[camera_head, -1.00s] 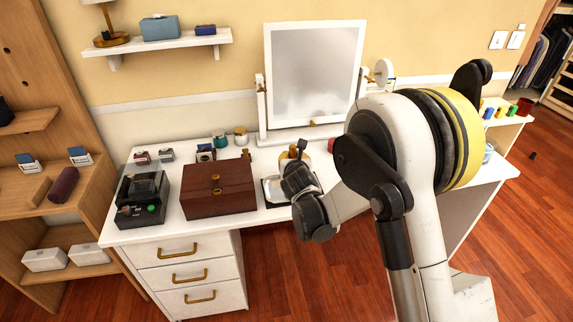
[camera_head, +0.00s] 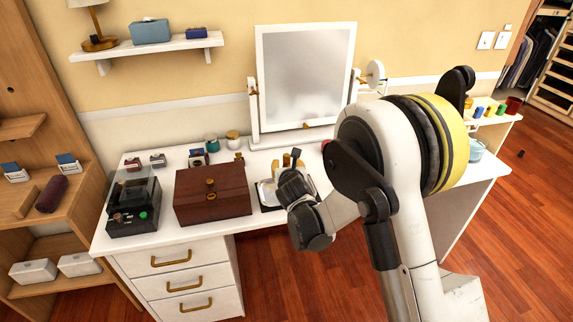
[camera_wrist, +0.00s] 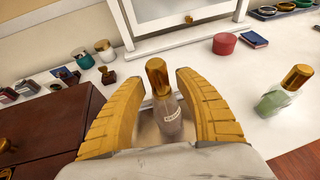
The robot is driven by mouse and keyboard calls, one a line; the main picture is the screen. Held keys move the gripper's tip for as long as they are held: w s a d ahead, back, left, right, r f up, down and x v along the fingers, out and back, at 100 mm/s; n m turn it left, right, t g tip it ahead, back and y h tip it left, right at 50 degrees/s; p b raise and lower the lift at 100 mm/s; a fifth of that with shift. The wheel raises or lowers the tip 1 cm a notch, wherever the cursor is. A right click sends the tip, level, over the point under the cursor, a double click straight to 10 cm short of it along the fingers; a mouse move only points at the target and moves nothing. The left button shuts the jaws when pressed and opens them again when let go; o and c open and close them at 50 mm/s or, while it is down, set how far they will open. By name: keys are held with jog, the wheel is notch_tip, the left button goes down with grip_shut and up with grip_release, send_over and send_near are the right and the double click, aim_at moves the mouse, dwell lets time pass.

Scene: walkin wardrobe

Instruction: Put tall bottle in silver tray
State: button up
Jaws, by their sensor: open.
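A bottle with a gold cap (camera_wrist: 165,110) stands between my gripper's two yellow fingers in the wrist view. Its label faces the camera and its base is partly hidden by my gripper. My gripper (camera_wrist: 170,92) is open, with a finger on each side of the bottle and gaps visible near the cap. In the head view my gripper (camera_head: 293,162) is low over the dressing table, in front of the mirror. The silver tray (camera_head: 263,193) lies beneath and beside it, mostly hidden by my wrist. A second gold-capped bottle with greenish contents (camera_wrist: 280,96) stands to the right in the wrist view.
A brown wooden box (camera_head: 211,196) stands just left of the tray, with a dark box (camera_head: 134,208) farther left. The mirror (camera_head: 304,75) stands behind. Small jars (camera_head: 232,140) stand at the back. A red round box (camera_wrist: 225,44) lies behind right.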

jog(key=p+v, duration=0.3)
jog(key=v, duration=0.9)
jog(key=s+d+r+m+g+h, duration=0.1)
jog(key=s+d+r+m+g, duration=0.1)
jog(key=s+d+r+m, duration=0.45)
jog(key=s+d+r+m+g+h, duration=0.1)
jog(key=s+d+r+m, duration=0.2)
jog(key=d+m, duration=0.7)
jog(key=s+d+r+m+g, duration=0.1)
jog(key=s+d+m+g, duration=0.2)
jog(key=s+m, duration=1.5)
jog(key=shift+s+d+r+m, duration=0.15)
jog(key=shift+s+d+m, duration=0.25)
jog(key=shift+m, duration=1.05)
